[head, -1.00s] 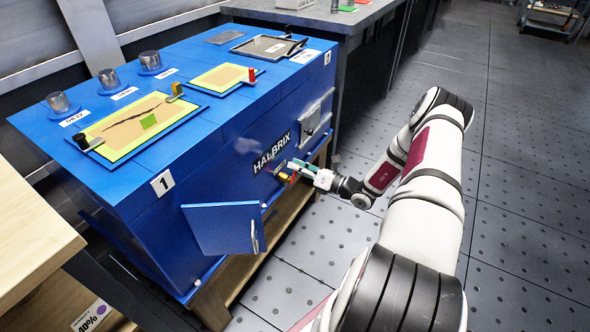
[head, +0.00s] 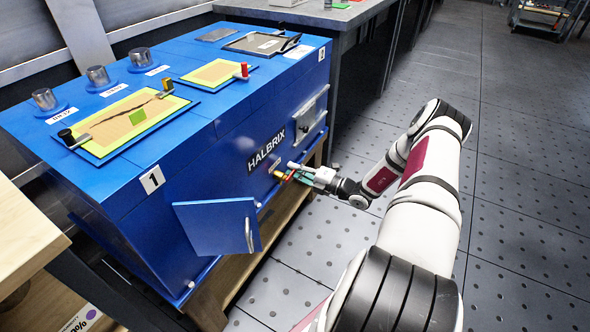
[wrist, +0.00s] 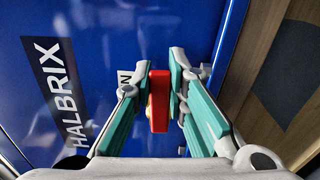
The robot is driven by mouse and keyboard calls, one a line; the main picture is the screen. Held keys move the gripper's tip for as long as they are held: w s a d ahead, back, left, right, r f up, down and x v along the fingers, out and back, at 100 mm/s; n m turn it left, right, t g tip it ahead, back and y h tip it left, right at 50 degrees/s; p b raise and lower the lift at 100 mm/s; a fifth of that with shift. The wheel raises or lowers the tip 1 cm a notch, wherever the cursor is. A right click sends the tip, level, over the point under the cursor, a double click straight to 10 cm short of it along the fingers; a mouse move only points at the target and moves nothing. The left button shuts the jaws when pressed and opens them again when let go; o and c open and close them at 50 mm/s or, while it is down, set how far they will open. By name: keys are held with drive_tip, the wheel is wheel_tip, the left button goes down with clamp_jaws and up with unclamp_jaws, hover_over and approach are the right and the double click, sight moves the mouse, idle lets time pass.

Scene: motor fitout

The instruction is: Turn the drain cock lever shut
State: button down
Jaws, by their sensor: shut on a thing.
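The drain cock on the front of the blue cabinet (head: 232,165) has a red lever, seen end on in the wrist view (wrist: 159,105). In the head view a small red and yellow part (head: 284,176) shows below the HALBRIX label, partly hidden by the fingers. My gripper (head: 293,172) reaches it from the right. In the wrist view its teal and grey fingers (wrist: 155,78) stand on both sides of the lever, shut on it. The cock's body is mostly hidden behind the lever.
A blue door (head: 213,228) stands open left of my gripper, with a handle. A latch plate (head: 309,108) sits on the front to the right. A wooden stand (head: 240,280) runs below the cabinet.

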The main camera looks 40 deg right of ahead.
drive_tip(key=shift+f+m, duration=0.3)
drive_tip(key=shift+m, duration=0.1)
idle(0.3)
drive_tip(key=c, duration=1.6)
unclamp_jaws()
drive_tip(key=shift+o, duration=0.2)
drive_tip(key=v, duration=1.2)
drive_tip(key=shift+r, duration=0.1)
